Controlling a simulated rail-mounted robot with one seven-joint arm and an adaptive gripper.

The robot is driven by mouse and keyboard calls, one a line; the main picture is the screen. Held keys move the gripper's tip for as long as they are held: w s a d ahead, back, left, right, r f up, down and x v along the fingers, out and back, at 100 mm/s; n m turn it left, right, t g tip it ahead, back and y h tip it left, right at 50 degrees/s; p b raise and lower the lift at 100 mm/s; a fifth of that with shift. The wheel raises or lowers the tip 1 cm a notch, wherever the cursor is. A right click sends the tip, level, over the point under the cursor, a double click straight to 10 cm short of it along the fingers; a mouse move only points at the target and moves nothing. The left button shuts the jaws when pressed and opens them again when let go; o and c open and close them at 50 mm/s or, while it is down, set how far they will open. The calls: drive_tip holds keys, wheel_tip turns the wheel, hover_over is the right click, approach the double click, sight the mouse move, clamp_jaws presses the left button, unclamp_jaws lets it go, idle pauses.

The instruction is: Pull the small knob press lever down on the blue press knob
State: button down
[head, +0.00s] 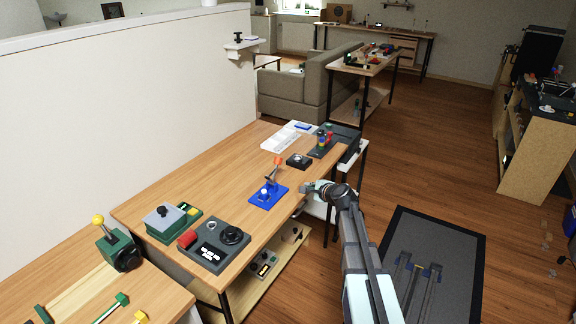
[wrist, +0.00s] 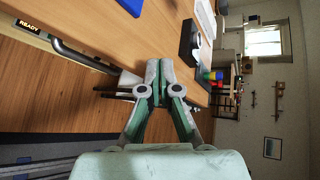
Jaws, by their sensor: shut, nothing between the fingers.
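The blue press knob (head: 267,197) sits on the wooden table in the head view. It has a flat blue base, a small pale knob on it and a raised lever with an orange-red tip (head: 278,160). The lever stands up, tilted slightly. My gripper (head: 305,188) is just right of the blue base, by the table's right edge, and touches nothing that I can see. In the wrist view, my gripper (wrist: 159,68) has its fingers together and empty. A corner of the blue base (wrist: 131,6) shows at the top of that view; its lever is out of frame.
A black box with a round top (head: 299,160) and a dark panel with coloured cylinders (head: 326,140) stand behind the blue base. A grey panel with a red button (head: 213,246) is nearer. Table surface around the blue base is mostly clear. A white wall runs along the left.

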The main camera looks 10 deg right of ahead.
wheel_tip(320, 180, up, 6)
drive_tip(key=w+a+m+t, duration=0.1)
drive_tip(key=w, duration=0.1)
drive_tip(key=shift+w+a+r+t, duration=0.15)
drive_tip(key=shift+w+a+t, duration=0.1)
drive_tip(key=shift+w+t, duration=0.15)
drive_tip(key=w+a+p, duration=0.4)
drive_tip(key=w+a, duration=0.2)
drive_tip(key=w, duration=0.1)
drive_tip(key=shift+f, duration=0.45)
